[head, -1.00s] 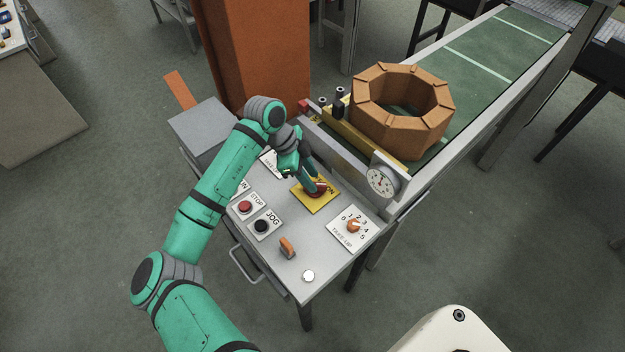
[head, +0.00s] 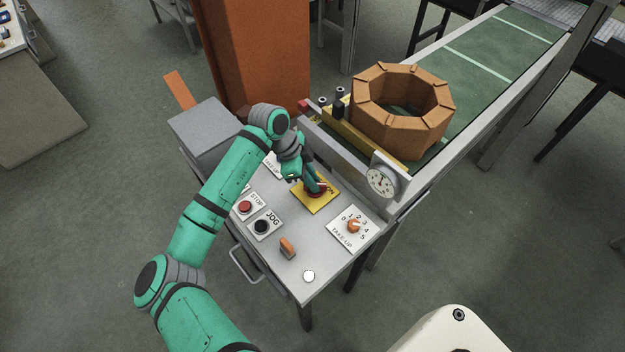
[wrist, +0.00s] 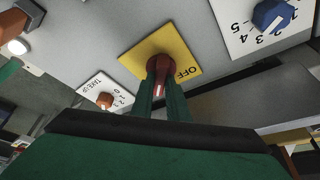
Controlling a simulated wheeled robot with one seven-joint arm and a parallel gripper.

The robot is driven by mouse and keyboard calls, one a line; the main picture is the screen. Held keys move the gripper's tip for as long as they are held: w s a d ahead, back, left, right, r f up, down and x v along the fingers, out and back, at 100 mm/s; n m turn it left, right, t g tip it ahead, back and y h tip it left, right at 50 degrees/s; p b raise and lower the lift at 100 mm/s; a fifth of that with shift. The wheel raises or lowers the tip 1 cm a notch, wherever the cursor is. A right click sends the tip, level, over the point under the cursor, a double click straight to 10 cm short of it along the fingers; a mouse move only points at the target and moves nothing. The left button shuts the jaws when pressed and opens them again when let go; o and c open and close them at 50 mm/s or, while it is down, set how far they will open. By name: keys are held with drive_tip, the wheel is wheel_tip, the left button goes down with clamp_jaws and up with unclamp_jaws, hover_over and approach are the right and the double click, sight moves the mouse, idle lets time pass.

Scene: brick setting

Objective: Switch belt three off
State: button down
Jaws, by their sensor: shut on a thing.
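The red rotary knob (head: 316,190) sits on a yellow plate (head: 318,205) on the grey control panel. In the wrist view the knob (wrist: 160,67) has a white pointer line facing down toward my gripper. The word OFF shows on the yellow plate (wrist: 140,57), to the right of the knob; the pointer is not lined up with that word. My gripper (wrist: 162,88) is shut on the red knob, a finger on each side. In the head view my gripper (head: 311,181) partly hides the knob and plate lettering.
An orange take-up dial (head: 354,225), a red STOP button (head: 245,207), a black JOG button (head: 261,227) and an orange lever (head: 288,247) stand around the knob. A round gauge (head: 382,181) and the belt with a brick ring (head: 400,130) lie behind. A blue dial (wrist: 272,15) is in the wrist view.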

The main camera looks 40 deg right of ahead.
drive_tip(key=n, duration=0.2)
drive_tip(key=n+t, duration=0.1)
drive_tip(key=n, duration=0.1)
drive_tip(key=shift+s+n+t+h, duration=0.2)
drive_tip(key=shift+n+t+h, duration=0.1)
drive_tip(key=shift+h, duration=0.1)
drive_tip(key=n+t, duration=0.1)
drive_tip(key=n, duration=0.3)
drive_tip(key=shift+s+n+t, duration=0.15)
drive_tip(key=shift+n+t, duration=0.15)
drive_tip(key=shift+t, duration=0.1)
drive_tip(key=n, duration=0.2)
drive_tip(key=n+t, duration=0.1)
drive_tip(key=n, duration=0.1)
drive_tip(key=shift+s+t, duration=0.15)
drive_tip(key=shift+t, duration=0.15)
drive_tip(key=shift+n+t+y, duration=0.6)
drive_tip(key=shift+n+y, duration=0.1)
drive_tip(key=shift+n, duration=1.5)
drive_tip(key=c, duration=1.7)
unclamp_jaws()
